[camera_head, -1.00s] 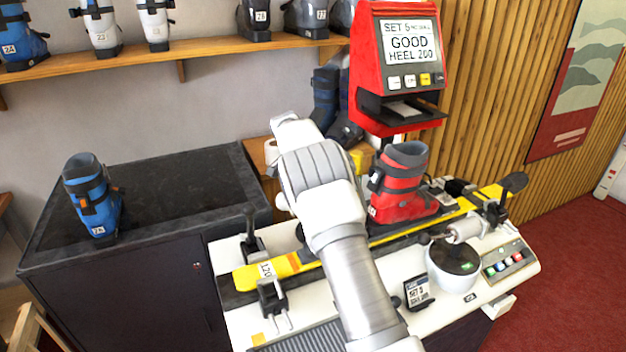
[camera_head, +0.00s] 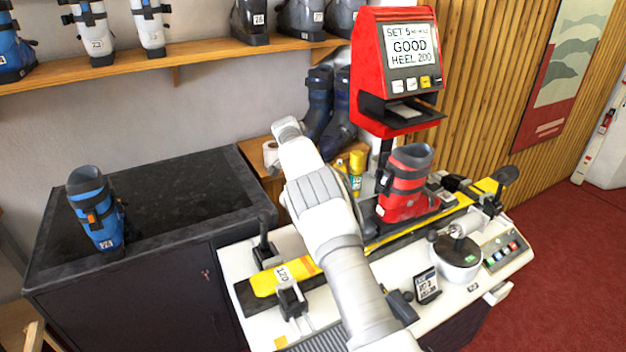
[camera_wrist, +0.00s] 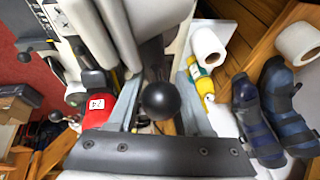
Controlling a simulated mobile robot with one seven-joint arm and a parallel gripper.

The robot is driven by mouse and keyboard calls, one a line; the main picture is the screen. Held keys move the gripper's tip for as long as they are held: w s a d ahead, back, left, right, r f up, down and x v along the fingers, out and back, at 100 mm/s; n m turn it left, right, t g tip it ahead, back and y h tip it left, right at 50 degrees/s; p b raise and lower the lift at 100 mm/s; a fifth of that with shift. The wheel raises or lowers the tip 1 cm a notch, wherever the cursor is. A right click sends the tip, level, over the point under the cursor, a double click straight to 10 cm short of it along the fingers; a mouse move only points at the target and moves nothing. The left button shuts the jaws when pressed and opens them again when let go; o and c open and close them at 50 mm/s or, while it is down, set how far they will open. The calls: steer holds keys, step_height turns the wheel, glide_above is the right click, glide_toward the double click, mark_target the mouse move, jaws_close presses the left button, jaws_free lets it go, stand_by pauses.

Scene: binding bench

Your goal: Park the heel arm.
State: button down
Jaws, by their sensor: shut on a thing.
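In the wrist view my gripper (camera_wrist: 158,92) has its fingers closed in around a dark stem with a round black knob (camera_wrist: 168,101), which I take to be the heel arm's handle. The knob faces the camera; the rest of the part is mostly hidden. In the head view my own arm covers the gripper and what it holds. A red boot (camera_head: 407,184) stands on the yellow ski (camera_head: 285,277) on the white bench (camera_head: 240,265), right of my arm. The red boot also shows in the wrist view (camera_wrist: 97,112).
The red tester (camera_head: 365,50) stands behind the boot; its screen reads "GOOD" and "HEEL 200". A yellow spray can (camera_head: 356,172) and paper roll (camera_head: 270,156) are behind my arm. A round drum (camera_head: 458,262) and small sign (camera_head: 427,285) stand at front right. A blue boot (camera_head: 97,210) is on the black counter.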

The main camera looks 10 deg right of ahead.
steer(key=shift+w+a+r+m+p, duration=0.15)
steer(key=shift+w+a+m+p, duration=0.25)
steer(key=shift+p, duration=0.15)
steer(key=shift+c, duration=1.9)
jaws_free()
steer(key=shift+d, duration=0.15)
steer(key=shift+s, duration=0.1)
steer(key=b+v, duration=0.2)
steer(key=v, duration=1.5)
steer(key=shift+r, duration=0.2)
